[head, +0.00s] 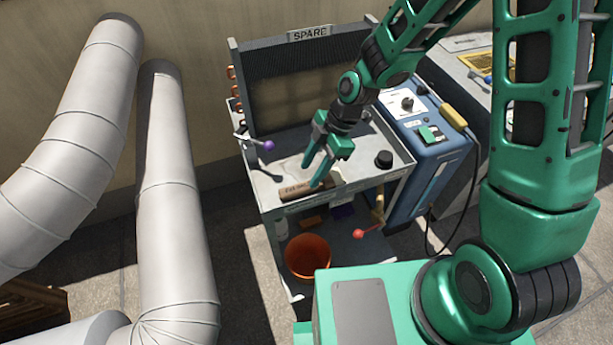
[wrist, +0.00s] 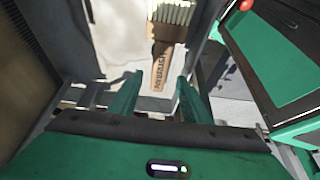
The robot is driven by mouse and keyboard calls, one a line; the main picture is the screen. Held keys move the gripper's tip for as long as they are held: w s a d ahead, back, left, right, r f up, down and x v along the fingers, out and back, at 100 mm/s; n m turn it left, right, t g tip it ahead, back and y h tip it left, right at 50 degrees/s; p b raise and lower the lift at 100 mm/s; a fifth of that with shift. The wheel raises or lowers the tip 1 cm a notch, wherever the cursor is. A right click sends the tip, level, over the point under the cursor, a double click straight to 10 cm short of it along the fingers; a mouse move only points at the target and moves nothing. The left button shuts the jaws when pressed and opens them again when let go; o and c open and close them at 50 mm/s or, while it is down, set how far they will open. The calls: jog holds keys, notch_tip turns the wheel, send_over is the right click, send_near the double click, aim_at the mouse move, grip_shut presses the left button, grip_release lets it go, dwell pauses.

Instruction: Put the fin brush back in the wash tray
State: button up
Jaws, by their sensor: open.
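The fin brush (head: 295,188) is a brown wooden brush with dark lettering, lying near the front left of the grey cart's top. In the wrist view the brush (wrist: 163,62) shows pale bristles at the far end, its handle pointing towards my gripper. My gripper (head: 313,175) is open and empty, pointing down beside the brush. In the wrist view the fingers of my gripper (wrist: 158,82) stand on either side of the handle's near end; I cannot tell how high above it. The cart's top (head: 345,185) has a raised rim. I cannot clearly make out a separate wash tray.
A finned coil panel marked SPARE (head: 310,75) stands behind the cart top. A purple-knobbed tool (head: 268,145) is at left, a black knob (head: 384,159) at right. An orange bucket (head: 308,257) is below. A blue machine (head: 425,135) adjoins right; large pipes (head: 170,180) stand left.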

jog(key=v, duration=0.7)
jog(key=s+d+r+m+h, duration=0.1)
jog(key=s+d+r+m, duration=0.2)
jog(key=d, duration=0.4)
jog(key=d+r+m+t+h, duration=0.1)
jog(key=d+r+m, duration=0.2)
jog(key=d+m, duration=0.3)
jog(key=s+d+r+m+h, duration=0.1)
jog(key=s+d+r+m, duration=0.2)
jog(key=d, duration=0.5)
jog(key=s+d+r+m, duration=0.3)
jog(key=s+d+m, duration=0.2)
jog(key=s+m, duration=0.2)
jog(key=s+d+r+m+h, duration=0.1)
jog(key=s+d+r+m, duration=0.3)
jog(key=s+d+m, duration=0.2)
jog(key=s+m, duration=0.2)
jog(key=shift+s+d+m, duration=0.2)
jog(key=shift+s+m, duration=0.1)
